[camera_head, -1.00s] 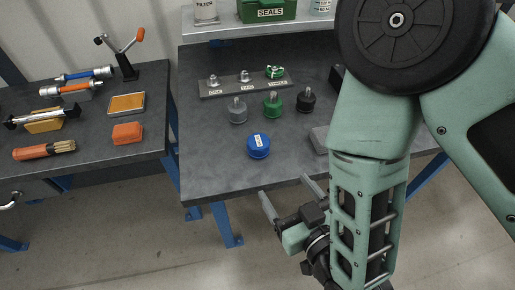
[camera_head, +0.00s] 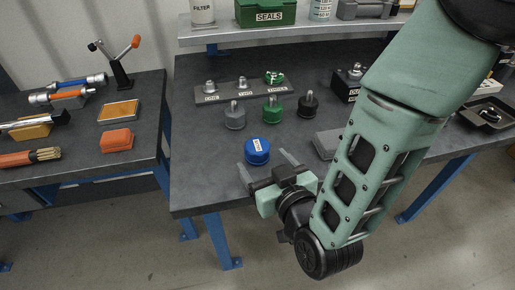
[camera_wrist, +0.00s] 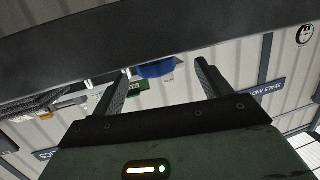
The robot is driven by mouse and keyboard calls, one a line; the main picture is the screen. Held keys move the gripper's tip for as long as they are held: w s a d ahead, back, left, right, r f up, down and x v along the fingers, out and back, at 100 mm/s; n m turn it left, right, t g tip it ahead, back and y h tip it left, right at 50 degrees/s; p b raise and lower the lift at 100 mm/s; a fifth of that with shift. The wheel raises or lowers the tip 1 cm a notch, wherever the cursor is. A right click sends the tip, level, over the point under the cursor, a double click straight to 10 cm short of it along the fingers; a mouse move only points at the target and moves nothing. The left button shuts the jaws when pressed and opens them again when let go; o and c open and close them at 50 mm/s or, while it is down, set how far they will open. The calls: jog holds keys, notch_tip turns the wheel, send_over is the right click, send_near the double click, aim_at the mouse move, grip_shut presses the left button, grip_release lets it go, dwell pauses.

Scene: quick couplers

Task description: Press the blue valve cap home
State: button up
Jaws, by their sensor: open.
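The blue valve cap (camera_head: 257,151) stands upright on the dark workbench (camera_head: 208,180) near its front edge, with a white label on its side. My gripper (camera_head: 268,160) is open and empty, its two fingers pointing at the bench around the cap's near side; I cannot tell whether they touch it. In the wrist view the blue cap (camera_wrist: 155,70) shows ahead between the two spread fingers (camera_wrist: 165,80), partly hidden by the dark bench edge. Behind it stand a grey cap (camera_head: 235,117), a green cap (camera_head: 272,109) and a black cap (camera_head: 308,104), each with a metal stem.
A grey rail (camera_head: 243,92) with three fittings lies behind the caps. A grey block (camera_head: 328,143) lies right of the blue cap. A shelf (camera_head: 225,35) with a green SEALS box (camera_head: 266,12) is at the back. A side bench with tools is at left.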

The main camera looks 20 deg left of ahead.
aim_at(263, 157)
jog(key=shift+w+d+p+x, duration=0.15)
jog(key=shift+p+x, duration=0.2)
jog(key=shift+x, duration=1.1)
jog(key=shift+w+d+p+x, duration=0.15)
jog(key=shift+p+x, duration=0.15)
jog(key=shift+x, duration=1.15)
jog(key=shift+s, duration=0.1)
jog(key=c, duration=1.1)
